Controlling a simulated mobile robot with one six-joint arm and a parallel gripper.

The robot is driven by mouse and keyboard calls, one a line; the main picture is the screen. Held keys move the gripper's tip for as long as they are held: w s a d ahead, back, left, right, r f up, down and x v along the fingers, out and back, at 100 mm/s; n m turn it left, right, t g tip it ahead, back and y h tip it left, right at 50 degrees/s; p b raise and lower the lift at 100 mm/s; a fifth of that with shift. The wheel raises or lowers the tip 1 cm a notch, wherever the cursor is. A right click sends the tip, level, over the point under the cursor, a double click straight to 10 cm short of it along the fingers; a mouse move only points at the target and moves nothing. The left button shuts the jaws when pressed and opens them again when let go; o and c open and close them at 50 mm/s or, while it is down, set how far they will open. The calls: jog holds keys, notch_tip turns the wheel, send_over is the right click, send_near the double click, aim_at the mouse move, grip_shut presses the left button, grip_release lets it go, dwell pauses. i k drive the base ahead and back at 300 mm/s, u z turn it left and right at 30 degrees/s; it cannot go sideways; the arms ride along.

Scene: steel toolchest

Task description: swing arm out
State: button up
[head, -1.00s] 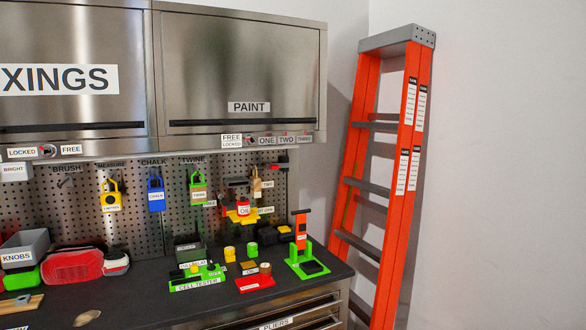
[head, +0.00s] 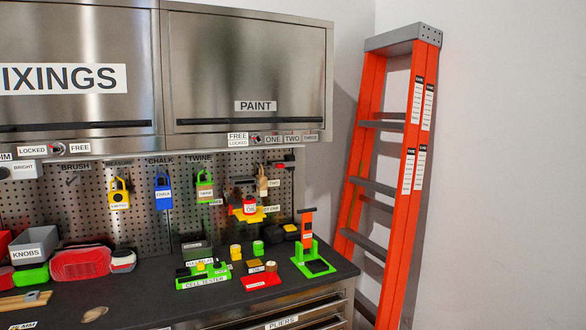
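A yellow bracket (head: 248,216) stands out from the right part of the pegboard and carries a red can labelled OIL (head: 251,209). A dark bar shows just above it; whether this is the swing arm I cannot tell. Small labels sit around it, one reading TWO (head: 274,183) at its upper right; the others are too small to read surely. A tan tag or padlock (head: 262,184) hangs above right of the can. My gripper is not in view.
The dark worktop (head: 140,297) below holds the green cell tester (head: 204,283), a red stand (head: 260,282), a green and orange stand (head: 313,262) and a grey KNOBS bin (head: 34,246). An orange ladder (head: 400,180) leans at the right. Padlocks hang left of the bracket.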

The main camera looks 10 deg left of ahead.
aim_at(282, 164)
jog(key=z, duration=0.1)
jog(key=k, duration=1)
jog(key=u, duration=0.5)
jog(key=i, duration=1)
jog(key=u, duration=0.1)
